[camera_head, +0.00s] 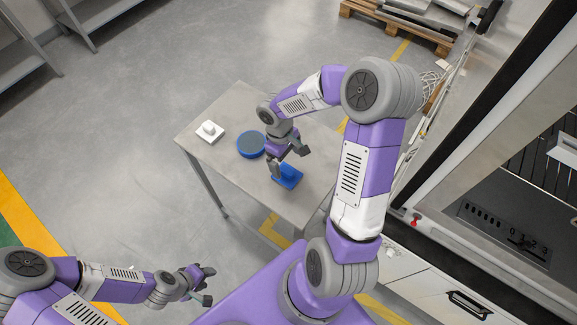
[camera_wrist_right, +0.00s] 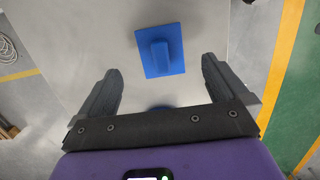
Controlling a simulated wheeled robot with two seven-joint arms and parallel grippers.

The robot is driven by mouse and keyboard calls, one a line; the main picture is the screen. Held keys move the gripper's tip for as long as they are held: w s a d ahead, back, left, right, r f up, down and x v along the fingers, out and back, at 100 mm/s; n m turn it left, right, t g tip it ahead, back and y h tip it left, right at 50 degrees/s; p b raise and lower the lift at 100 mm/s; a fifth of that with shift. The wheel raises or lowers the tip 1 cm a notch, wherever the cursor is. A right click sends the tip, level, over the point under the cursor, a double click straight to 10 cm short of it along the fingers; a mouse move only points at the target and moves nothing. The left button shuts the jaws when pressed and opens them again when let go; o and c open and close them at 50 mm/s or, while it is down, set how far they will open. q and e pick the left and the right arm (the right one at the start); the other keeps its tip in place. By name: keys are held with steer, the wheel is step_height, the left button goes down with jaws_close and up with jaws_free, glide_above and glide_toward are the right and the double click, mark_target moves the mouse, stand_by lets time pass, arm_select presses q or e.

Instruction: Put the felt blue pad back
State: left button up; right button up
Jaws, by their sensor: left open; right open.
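A square blue pad with a raised blue grip (camera_head: 288,177) lies on the small grey table, near its right front side. It also shows in the right wrist view (camera_wrist_right: 177,66), just ahead of the fingertips and roughly centred between them. My right gripper (camera_head: 289,161) is open and empty, above the table beside the pad, and partly covers it in the head view. A round blue piece with a dark grey top (camera_head: 251,145) sits on the table left of that gripper. My left gripper (camera_head: 209,285) is open and empty, away from the table at lower left.
A white block with a knob (camera_head: 209,132) stands on the table's left part. The grey table (camera_head: 235,103) is otherwise bare. A dark-fronted machine (camera_head: 500,190) stands at the right. A wooden pallet (camera_head: 400,28) lies at the back and shelves (camera_head: 25,60) stand at far left.

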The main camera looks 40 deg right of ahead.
mark_target(284, 168)
steer(key=shift+w+a+r, duration=0.1)
steer(key=shift+w+r, duration=0.1)
steer(key=shift+r, duration=0.95)
steer(key=shift+w+r, duration=0.15)
steer(key=shift+r, duration=1)
